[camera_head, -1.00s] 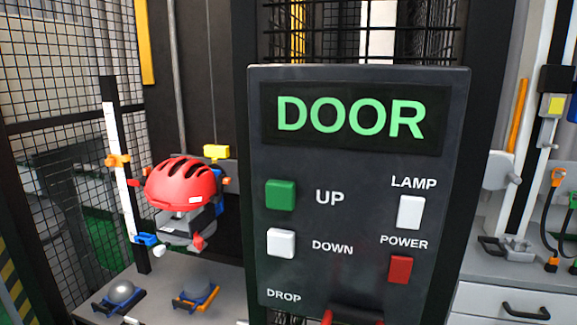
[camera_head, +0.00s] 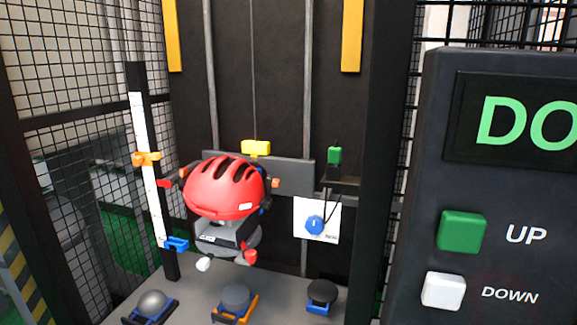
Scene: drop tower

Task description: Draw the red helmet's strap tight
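The red helmet (camera_head: 224,190) sits in the drop tower, left of the picture's middle, on a grey headform assembly (camera_head: 226,240). It has black vents on top. A red piece (camera_head: 250,257) and a white piece (camera_head: 203,265) show low beneath it; I cannot tell whether either belongs to the strap. The strap itself is too small or hidden to make out. Neither of my grippers is in view.
A dark control panel (camera_head: 425,150) with a green UP button (camera_head: 461,231) and a white DOWN button (camera_head: 443,291) stands close at right. A white scale post (camera_head: 150,185) is left of the helmet. Several anvils, one domed (camera_head: 151,303), lie on the grey base below.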

